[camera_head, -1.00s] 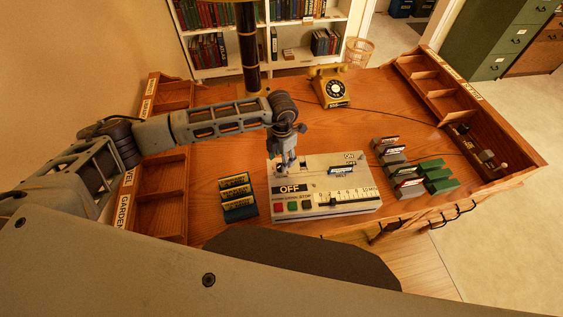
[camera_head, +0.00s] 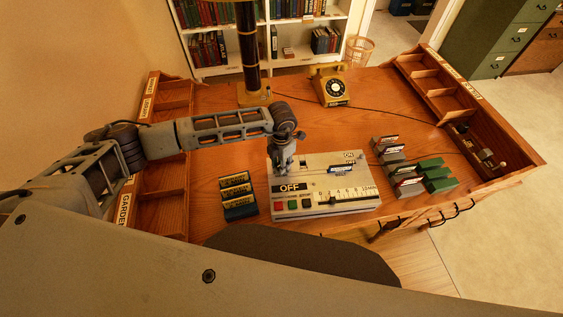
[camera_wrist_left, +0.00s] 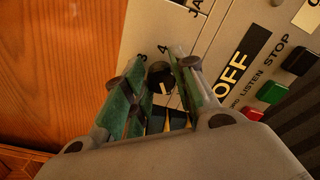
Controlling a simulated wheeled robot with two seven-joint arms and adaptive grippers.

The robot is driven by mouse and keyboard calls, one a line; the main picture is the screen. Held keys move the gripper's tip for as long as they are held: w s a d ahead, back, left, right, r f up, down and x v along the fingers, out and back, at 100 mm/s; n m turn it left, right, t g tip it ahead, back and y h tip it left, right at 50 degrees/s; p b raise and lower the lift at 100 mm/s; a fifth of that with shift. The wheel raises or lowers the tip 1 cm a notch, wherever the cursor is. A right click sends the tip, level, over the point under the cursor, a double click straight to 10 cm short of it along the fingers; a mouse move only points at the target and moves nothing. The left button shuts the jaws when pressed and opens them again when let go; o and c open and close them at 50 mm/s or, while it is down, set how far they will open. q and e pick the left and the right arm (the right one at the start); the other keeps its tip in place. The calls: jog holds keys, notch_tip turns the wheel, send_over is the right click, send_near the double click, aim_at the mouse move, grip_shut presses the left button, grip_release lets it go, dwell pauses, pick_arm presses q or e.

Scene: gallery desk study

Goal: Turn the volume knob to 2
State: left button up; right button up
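The grey console (camera_head: 363,182) sits on the desk, with an OFF label, buttons and a numbered slider scale. My left gripper (camera_head: 281,173) points down over its left part and hides the volume knob in the head view. In the left wrist view the black knob (camera_wrist_left: 160,74) sits between the green-padded fingers of my left gripper (camera_wrist_left: 157,62). A gap shows beside the knob, so the fingers look open around it. The digits 3 and 4 show beyond the knob; other dial marks are hidden by the fingers. My right gripper is out of view.
Labelled cartridges stand in a rack (camera_head: 238,206) left of the console. Grey and green blocks (camera_head: 438,180) stand to its right. A yellow telephone (camera_head: 331,87) and a lamp post (camera_head: 247,50) are at the back. Divided wooden trays (camera_head: 166,180) line the sides.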

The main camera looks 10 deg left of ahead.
pick_arm(q)
jog(key=shift+c, duration=1.2)
